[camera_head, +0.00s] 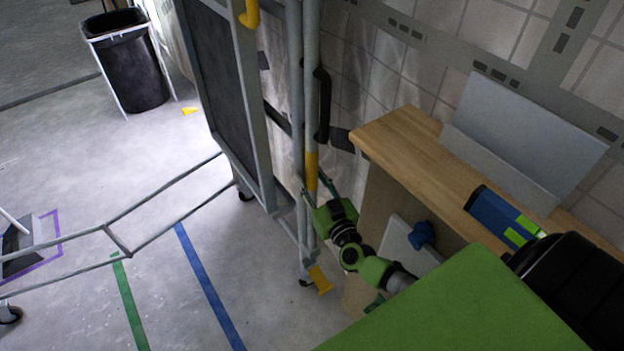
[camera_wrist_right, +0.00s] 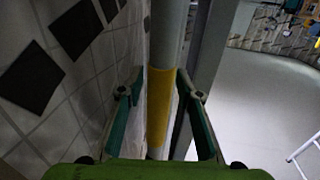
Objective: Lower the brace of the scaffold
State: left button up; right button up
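The scaffold (camera_head: 250,90) is a tall grey metal frame with a dark panel, standing left of the wooden bench. An upright grey pole (camera_head: 312,60) with a yellow band (camera_head: 312,172) is at its right side; I cannot tell for sure that this is the brace. My right gripper (camera_head: 318,188) is at the band. In the right wrist view its two teal fingers (camera_wrist_right: 160,100) are spread on either side of the pole, with the yellow band (camera_wrist_right: 159,108) between them. A gap shows on the left; contact on the right is unclear. My left gripper is out of view.
A wooden bench (camera_head: 400,140) with a grey angled plate (camera_head: 520,135) and a blue-green box (camera_head: 500,215) stands close on the right, beside the tiled wall. A black bin (camera_head: 130,65) is at the back left. Low grey rails (camera_head: 160,205) cross the floor left.

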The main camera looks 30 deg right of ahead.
grip_shut()
jog(key=shift+a, duration=0.15)
jog(key=shift+a, duration=0.25)
jog(key=s+a+f+n+b, duration=0.1)
jog(key=a+f+n, duration=0.2)
jog(key=a, duration=0.8)
jog(key=a+f+n+t+b, duration=0.1)
jog(key=a+f+n, duration=0.3)
jog(key=a, duration=0.6)
jog(key=shift+s+a+t+y+b, duration=0.3)
jog(key=shift+s+a+b, duration=0.1)
jog(key=shift+b, duration=0.25)
jog(key=shift+f, duration=0.1)
